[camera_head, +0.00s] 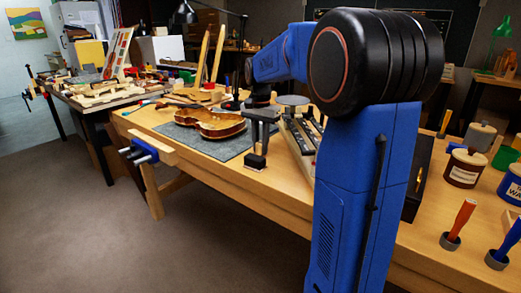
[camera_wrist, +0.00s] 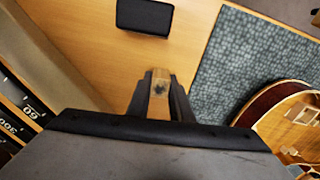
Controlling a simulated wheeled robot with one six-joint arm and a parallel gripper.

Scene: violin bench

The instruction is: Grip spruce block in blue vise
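The blue vise (camera_head: 138,152) is fixed to the bench's front edge at the left in the head view, with pale wood beside it. My gripper (camera_head: 261,143) points down above the bench, right of the vise and near the violin. In the wrist view my gripper (camera_wrist: 160,95) has its two dark fingers against the sides of a small pale wood block with a dark spot, which looks like the spruce block (camera_wrist: 160,80). The fingers and the palm hide most of this block. The vise is outside the wrist view.
A violin body (camera_head: 208,122) lies on a grey mat (camera_head: 184,138) left of my gripper. A black-topped block (camera_head: 256,161) is on the bench near its front edge, and shows in the wrist view (camera_wrist: 145,15). Racked tools (camera_head: 301,135) stand to the right.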

